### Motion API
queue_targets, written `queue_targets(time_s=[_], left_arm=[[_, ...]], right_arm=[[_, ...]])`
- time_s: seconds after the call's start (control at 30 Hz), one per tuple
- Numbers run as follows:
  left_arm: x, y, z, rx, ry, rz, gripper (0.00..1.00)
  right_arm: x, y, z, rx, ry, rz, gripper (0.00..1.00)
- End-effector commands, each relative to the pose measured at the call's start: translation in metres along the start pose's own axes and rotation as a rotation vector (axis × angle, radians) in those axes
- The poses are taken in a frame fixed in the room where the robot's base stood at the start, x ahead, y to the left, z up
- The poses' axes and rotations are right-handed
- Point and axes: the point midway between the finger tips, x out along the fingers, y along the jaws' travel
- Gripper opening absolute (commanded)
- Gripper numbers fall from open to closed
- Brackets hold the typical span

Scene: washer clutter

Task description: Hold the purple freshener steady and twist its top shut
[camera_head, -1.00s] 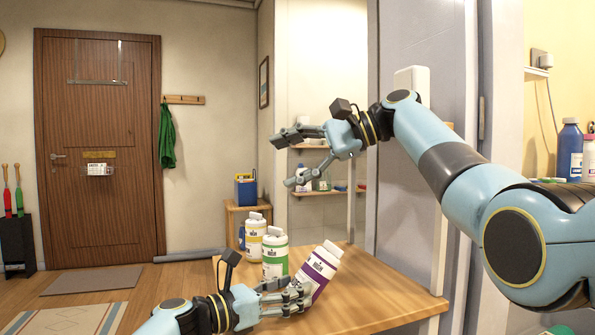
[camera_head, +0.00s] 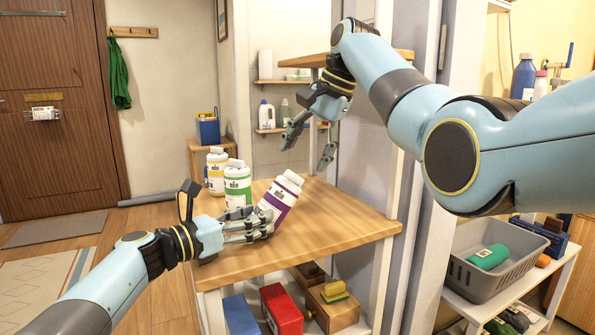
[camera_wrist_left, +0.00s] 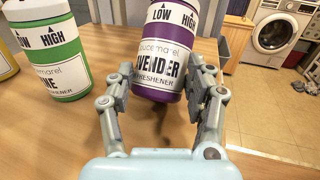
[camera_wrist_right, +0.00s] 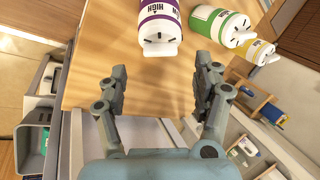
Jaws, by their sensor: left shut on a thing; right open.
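The purple freshener (camera_head: 278,203) is a white-labelled bottle with a white top (camera_head: 293,178), tilted to the right over the wooden shelf top. My left gripper (camera_head: 262,224) is shut on its lower body; the left wrist view shows the fingers on both sides of the bottle (camera_wrist_left: 166,50). My right gripper (camera_head: 308,150) is open and empty, pointing down above and to the right of the top. In the right wrist view, the purple bottle (camera_wrist_right: 158,22) and its top (camera_wrist_right: 160,48) lie beyond the open fingers (camera_wrist_right: 160,85), apart from them.
A green freshener (camera_head: 237,187) and a yellow freshener (camera_head: 216,172) stand on the wooden top (camera_head: 330,228), left of and behind the purple one. The top's right side is clear. A lower shelf holds a red box (camera_head: 281,308). A grey basket (camera_head: 490,280) stands at right.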

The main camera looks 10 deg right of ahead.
Motion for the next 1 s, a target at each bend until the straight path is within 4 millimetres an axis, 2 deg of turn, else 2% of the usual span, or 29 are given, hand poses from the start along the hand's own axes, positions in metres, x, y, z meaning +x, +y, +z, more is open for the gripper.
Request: queue_targets(time_s=[0.1,0.3,0.67,1.0], left_arm=[[0.0,-0.001,-0.002,-0.001,0.003,0.0,0.17],[0.0,-0.001,-0.002,-0.001,0.003,0.0,0.17],[0.0,-0.001,-0.002,-0.001,0.004,0.0,0.17],[-0.001,0.0,-0.002,-0.002,0.004,0.001,0.17]], right_arm=[[0.023,0.0,0.001,0.0,-0.002,0.002,0.67],[0.046,0.0,0.0,0.001,0.0,0.0,0.67],[0.052,0.0,0.0,0.0,0.0,-0.001,0.66],[0.052,0.001,0.0,0.001,0.0,0.001,0.22]])
